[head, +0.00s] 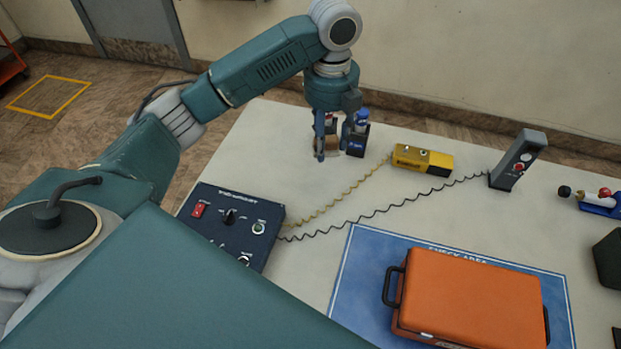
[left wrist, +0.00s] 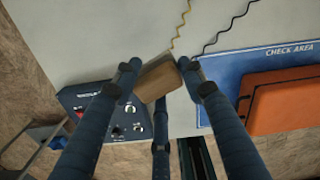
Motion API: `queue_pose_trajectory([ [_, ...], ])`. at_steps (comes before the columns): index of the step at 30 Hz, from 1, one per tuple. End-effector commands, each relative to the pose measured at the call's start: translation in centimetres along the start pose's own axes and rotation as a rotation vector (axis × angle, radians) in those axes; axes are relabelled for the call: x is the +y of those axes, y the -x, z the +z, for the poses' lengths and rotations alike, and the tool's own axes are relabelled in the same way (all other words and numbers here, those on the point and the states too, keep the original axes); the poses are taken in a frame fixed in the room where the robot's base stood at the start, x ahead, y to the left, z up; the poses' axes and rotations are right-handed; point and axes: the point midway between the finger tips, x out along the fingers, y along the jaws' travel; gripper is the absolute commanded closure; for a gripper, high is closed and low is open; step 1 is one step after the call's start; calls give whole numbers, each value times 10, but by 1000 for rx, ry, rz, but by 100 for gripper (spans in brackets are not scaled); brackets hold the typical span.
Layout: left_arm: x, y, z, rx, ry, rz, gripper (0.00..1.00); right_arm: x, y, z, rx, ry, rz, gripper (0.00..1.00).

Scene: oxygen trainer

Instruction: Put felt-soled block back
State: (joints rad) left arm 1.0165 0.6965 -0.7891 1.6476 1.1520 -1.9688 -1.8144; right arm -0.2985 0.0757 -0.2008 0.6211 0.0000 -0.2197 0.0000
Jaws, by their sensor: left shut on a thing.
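The felt-soled block is a small tan-brown block (left wrist: 157,82), held between the fingers of my left gripper (head: 334,152). In the left wrist view the fingers close on it from both sides, and it looks slightly tilted. In the head view the fingers partly hide the block (head: 325,146) near the far left part of the table. I cannot tell whether its underside touches the table, and its sole is hidden. A dark navy holder with a blue-capped bottle (head: 361,121) stands just right of the gripper, partly behind a finger. My right gripper is out of view.
A navy control box (head: 232,224) has coiled cords to a yellow box (head: 422,160) and an upright grey device (head: 517,160). An orange case (head: 473,295) lies on the blue check-area mat (head: 352,282). Bare table (head: 262,150) lies left of the gripper.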

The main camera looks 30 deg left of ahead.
Motion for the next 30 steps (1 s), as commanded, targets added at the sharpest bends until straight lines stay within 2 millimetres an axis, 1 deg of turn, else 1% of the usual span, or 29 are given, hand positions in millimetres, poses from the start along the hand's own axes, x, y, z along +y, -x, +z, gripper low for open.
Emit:
queue_pose_trajectory([
  [9, 2, -82, -2, 5, -1, 7, 83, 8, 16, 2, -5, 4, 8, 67],
  [12, 2, -107, -2, 4, -2, 6, 83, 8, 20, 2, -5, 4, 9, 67],
  [15, 1, -127, -2, 3, -1, 4, 83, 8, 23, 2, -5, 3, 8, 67],
  [18, 1, -140, -1, 2, -1, 3, 83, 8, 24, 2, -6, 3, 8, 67],
  [23, 1, -154, -1, 1, -3, 4, 83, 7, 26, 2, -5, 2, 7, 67],
  [27, 1, -176, -1, 2, -1, 4, 83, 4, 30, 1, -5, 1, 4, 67],
  [30, 1, -186, -1, 0, -2, 3, 83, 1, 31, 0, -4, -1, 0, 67],
])
